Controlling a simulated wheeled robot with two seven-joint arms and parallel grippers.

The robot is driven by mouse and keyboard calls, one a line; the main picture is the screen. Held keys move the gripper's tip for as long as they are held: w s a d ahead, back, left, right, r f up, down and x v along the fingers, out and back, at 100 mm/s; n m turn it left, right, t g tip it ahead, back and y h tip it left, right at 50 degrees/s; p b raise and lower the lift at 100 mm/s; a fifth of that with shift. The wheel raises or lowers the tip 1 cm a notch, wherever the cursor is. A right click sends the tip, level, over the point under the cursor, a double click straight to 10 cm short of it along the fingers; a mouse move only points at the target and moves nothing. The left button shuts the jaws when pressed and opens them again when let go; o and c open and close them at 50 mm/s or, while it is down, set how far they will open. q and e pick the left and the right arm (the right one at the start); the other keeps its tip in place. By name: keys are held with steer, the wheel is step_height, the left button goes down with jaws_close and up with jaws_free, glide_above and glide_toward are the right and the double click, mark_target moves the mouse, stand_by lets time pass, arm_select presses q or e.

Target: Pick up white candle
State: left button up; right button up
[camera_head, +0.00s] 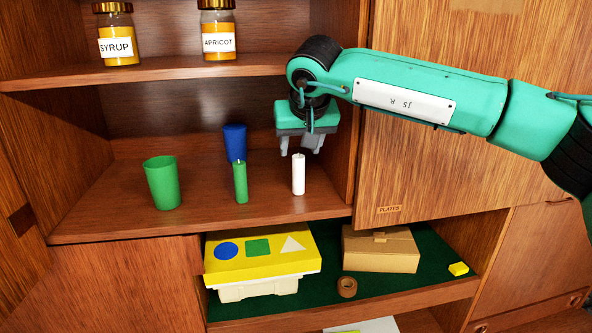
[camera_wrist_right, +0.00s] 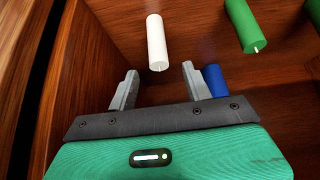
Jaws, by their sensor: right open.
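The white candle (camera_head: 298,175) stands upright on the middle shelf, near its right end. My right gripper (camera_head: 301,147) is open and empty, with its fingers just above and behind the candle in the head view. In the right wrist view, the white candle (camera_wrist_right: 157,42) lies ahead of the two fingers (camera_wrist_right: 160,88), roughly centred between them and apart from both. My left gripper is not in view.
A green candle (camera_head: 240,182), a blue cup (camera_head: 235,141) and a green cup (camera_head: 162,183) stand left on the same shelf. Syrup (camera_head: 118,37) and apricot (camera_head: 218,32) jars stand above. The shelf's right wall (camera_head: 343,165) is close to my gripper.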

mark_target(299, 157)
steer(key=shift+p+x, duration=0.85)
steer(key=shift+x, duration=0.1)
steer(key=p+x, duration=0.1)
steer(key=x, duration=0.2)
steer(key=shift+w+f+p, duration=0.2)
steer(key=shift+f+p, duration=0.05)
steer(key=shift+p, duration=0.05)
steer(key=shift+w+f, duration=0.1)
steer(key=shift+f, duration=0.2)
steer(key=shift+d, duration=0.1)
steer(key=shift+c, duration=0.7)
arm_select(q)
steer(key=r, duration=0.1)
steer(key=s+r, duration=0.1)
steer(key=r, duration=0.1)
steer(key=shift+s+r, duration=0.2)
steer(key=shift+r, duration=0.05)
arm_select(e)
steer(key=c, duration=0.9)
